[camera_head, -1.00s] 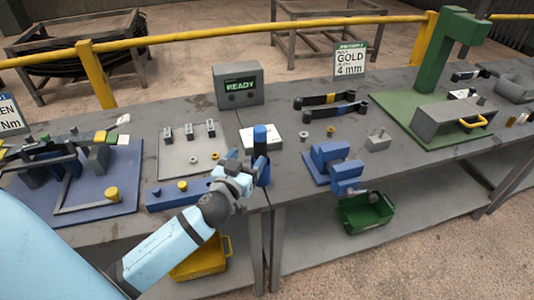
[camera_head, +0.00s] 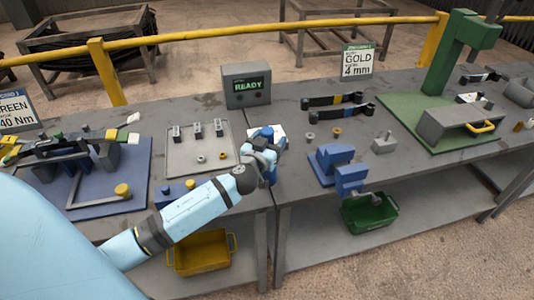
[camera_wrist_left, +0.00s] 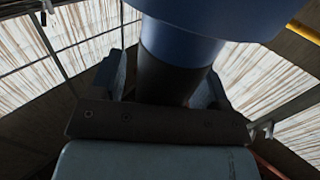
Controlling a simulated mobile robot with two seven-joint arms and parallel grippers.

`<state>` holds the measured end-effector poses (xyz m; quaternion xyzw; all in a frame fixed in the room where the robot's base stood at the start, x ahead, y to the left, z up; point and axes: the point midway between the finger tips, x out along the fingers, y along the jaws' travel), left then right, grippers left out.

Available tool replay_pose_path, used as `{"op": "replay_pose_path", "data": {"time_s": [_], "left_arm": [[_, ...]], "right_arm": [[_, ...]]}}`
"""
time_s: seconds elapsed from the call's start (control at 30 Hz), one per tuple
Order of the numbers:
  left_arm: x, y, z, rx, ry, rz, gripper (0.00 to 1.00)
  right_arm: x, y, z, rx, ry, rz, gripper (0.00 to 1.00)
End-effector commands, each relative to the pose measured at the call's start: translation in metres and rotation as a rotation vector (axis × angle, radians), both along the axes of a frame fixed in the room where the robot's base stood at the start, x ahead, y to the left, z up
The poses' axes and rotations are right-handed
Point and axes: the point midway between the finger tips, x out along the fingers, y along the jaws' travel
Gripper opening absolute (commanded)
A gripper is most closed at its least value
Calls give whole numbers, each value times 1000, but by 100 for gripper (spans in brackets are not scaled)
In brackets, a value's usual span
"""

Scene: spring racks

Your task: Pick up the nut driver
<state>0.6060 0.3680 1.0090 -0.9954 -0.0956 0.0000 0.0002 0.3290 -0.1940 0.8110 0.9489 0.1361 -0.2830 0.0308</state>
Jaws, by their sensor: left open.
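The nut driver, with a blue cap and dark grip, stands upright at the front edge of the bench. Its blue top (camera_head: 266,132) shows just above my left gripper (camera_head: 268,150) in the head view, and the gripper hides most of the rest. In the left wrist view the driver's dark shaft (camera_wrist_left: 172,68) lies between the two fingers of my left gripper (camera_wrist_left: 165,88), under the wide blue cap. The fingers are open around it; whether either touches it I cannot tell. My right gripper is not in view.
Behind are a grey tray (camera_head: 168,160) with small parts and a READY display box (camera_head: 246,86). To the right stand a blue vise-like fixture (camera_head: 335,160) and a green press (camera_head: 455,50). A yellow bin (camera_head: 203,252) and green bin (camera_head: 370,222) sit below.

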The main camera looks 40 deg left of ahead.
Motion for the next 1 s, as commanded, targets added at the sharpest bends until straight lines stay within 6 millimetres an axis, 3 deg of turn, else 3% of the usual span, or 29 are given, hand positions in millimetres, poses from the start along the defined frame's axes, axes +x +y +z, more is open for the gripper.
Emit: {"op": "replay_pose_path", "data": {"time_s": [0.03,0.3,0.67,1.0], "left_arm": [[0,0,0,0,0,0,69],[0,0,0,0,0,0,7],[0,0,6,-1,-3,0,6],[0,0,49,-1,-6,0,6]], "right_arm": [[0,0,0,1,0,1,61],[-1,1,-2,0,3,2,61],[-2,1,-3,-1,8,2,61],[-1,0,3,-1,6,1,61]]}}
